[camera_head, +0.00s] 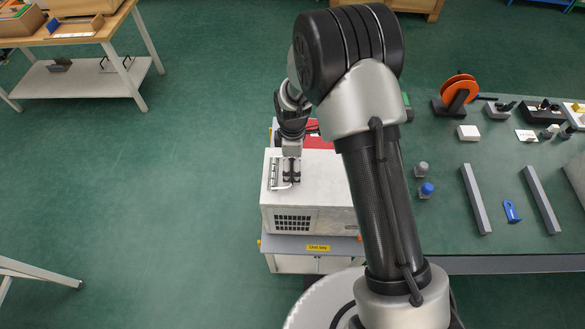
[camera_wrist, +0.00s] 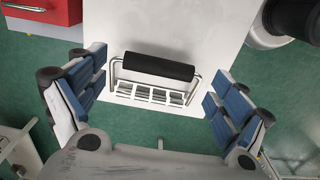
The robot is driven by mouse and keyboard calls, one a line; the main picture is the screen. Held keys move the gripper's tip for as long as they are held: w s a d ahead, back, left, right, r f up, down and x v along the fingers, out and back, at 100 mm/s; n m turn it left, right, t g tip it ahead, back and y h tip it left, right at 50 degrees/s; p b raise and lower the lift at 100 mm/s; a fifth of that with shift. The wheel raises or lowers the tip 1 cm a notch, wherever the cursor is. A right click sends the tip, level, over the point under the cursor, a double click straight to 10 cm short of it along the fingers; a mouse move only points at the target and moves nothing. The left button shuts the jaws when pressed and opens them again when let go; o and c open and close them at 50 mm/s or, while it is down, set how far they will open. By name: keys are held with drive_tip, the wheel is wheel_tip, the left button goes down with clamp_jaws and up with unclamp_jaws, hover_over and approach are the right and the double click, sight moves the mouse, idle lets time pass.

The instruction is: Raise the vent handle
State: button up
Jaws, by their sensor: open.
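The vent handle (camera_wrist: 160,66) is a black grip bar on bent metal side arms, in the upper middle of the wrist view. A white slatted vent (camera_wrist: 150,94) lies beside it, on the face of a white box (camera_head: 325,190). My gripper (camera_wrist: 155,98) is open, with its blue-padded fingers spread left and right of the handle and nothing between them that they touch. In the head view my gripper (camera_head: 291,178) is over the box's left part. There, the grip bar is not clearly visible.
The box stands on a grey-topped stand (camera_head: 285,244) with a yellow label. A red drawer unit (camera_wrist: 45,10) is close by. A green workbench (camera_head: 450,205) with several tools and bars is at right. Open green floor lies at left.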

drive_tip(key=shift+f, duration=1.3)
drive_tip(key=shift+c, duration=0.3)
drive_tip(key=shift+s, duration=0.15)
drive_tip(key=c, duration=1.4)
drive_tip(key=shift+c, duration=0.2)
